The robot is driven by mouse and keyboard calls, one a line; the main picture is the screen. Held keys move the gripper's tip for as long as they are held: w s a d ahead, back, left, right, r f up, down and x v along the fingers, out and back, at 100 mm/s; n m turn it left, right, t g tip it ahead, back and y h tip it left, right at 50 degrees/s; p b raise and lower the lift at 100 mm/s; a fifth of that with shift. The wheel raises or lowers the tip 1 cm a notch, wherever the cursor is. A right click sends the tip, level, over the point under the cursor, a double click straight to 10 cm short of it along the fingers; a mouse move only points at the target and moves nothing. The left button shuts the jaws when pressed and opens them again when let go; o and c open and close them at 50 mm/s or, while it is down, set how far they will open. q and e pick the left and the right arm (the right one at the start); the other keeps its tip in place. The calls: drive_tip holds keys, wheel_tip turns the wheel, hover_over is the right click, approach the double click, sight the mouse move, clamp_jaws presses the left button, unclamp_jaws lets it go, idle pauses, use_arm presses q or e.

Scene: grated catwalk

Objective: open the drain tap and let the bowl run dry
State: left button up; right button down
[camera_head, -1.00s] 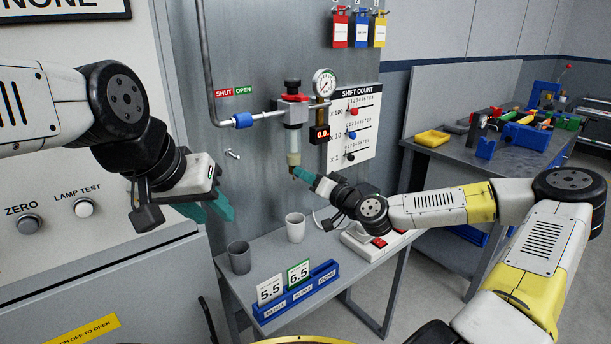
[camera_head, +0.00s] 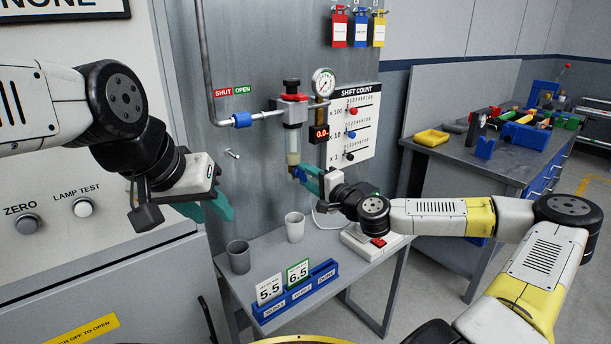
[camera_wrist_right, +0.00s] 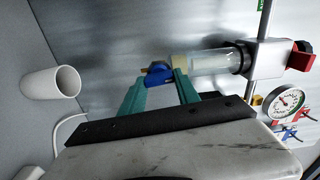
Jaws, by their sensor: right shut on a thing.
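The bowl (camera_head: 292,143) is a clear upright cylinder under the grey and red regulator body (camera_head: 291,105). Its lower end (camera_wrist_right: 180,62) looks yellowish; I cannot tell whether that is liquid. The blue drain tap (camera_wrist_right: 158,74) is at the bowl's bottom, and it also shows in the head view (camera_head: 297,172). My right gripper (camera_head: 305,178) is shut on the tap, its teal fingers on either side of it in the wrist view (camera_wrist_right: 154,86). The tap's far side is hidden. My left gripper (camera_head: 208,210) is open and empty, left of the bowl.
A white cup (camera_head: 295,228) and a grey cup (camera_head: 238,257) stand on the small table below. A blue card rack (camera_head: 297,291) is at its front. A pressure gauge (camera_head: 324,82) and a red display (camera_head: 319,133) are right of the bowl. A blue valve (camera_head: 242,120) is left.

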drive_tip(key=shift+m, duration=0.7)
drive_tip(key=c, duration=0.9)
unclamp_jaws()
drive_tip(key=shift+d, duration=0.1)
drive_tip(key=v, duration=0.7)
drive_tip(key=shift+s+d, duration=0.2)
drive_tip(key=shift+s, duration=0.1)
